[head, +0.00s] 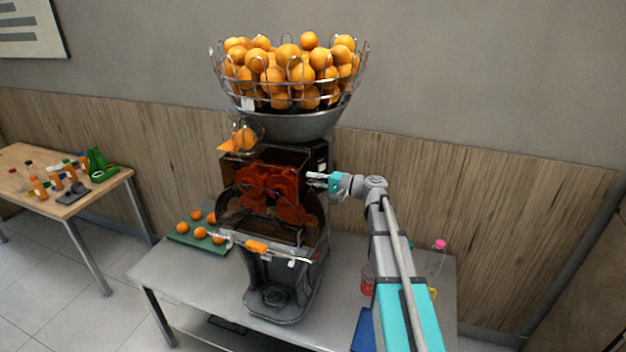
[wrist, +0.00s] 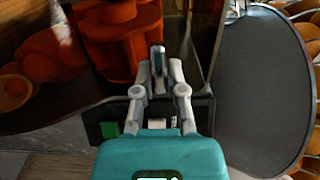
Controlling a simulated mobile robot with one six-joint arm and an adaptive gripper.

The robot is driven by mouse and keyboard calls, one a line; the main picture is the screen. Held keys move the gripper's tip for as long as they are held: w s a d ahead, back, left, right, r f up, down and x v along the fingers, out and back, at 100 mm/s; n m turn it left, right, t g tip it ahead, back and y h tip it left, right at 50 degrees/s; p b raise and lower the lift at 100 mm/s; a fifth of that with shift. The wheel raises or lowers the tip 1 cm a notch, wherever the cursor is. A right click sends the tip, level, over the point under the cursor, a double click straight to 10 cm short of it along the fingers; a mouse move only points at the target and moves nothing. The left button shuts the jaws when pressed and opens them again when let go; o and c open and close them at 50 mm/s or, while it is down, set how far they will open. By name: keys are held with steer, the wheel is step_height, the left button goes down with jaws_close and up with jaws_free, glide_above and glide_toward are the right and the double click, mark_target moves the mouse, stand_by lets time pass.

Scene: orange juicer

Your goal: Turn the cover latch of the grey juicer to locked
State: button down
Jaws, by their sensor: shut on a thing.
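The grey juicer (head: 258,268) stands on the table with a dark front cover over its orange pressing drums (head: 270,192); the drums also show in the wrist view (wrist: 125,45). My gripper (head: 315,180) is at the upper right side of the cover. In the wrist view my gripper (wrist: 158,72) has its fingers close together around a small grey upright piece, which looks like the cover latch (wrist: 158,56). The fingers hide much of the latch, and I cannot tell its turned position.
A wire basket of oranges (head: 287,88) tops the juicer. A dark panel with a green button (wrist: 110,129) lies beside my fingers. A green board with oranges (head: 200,244) is left of the juicer. A red cup (head: 368,283) and a pink-capped bottle (head: 437,260) stand right.

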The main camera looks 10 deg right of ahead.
steer(key=c, duration=0.7)
jaws_free()
steer(key=shift+d, duration=0.15)
steer(key=shift+v, duration=5.85)
steer(key=shift+s, duration=0.15)
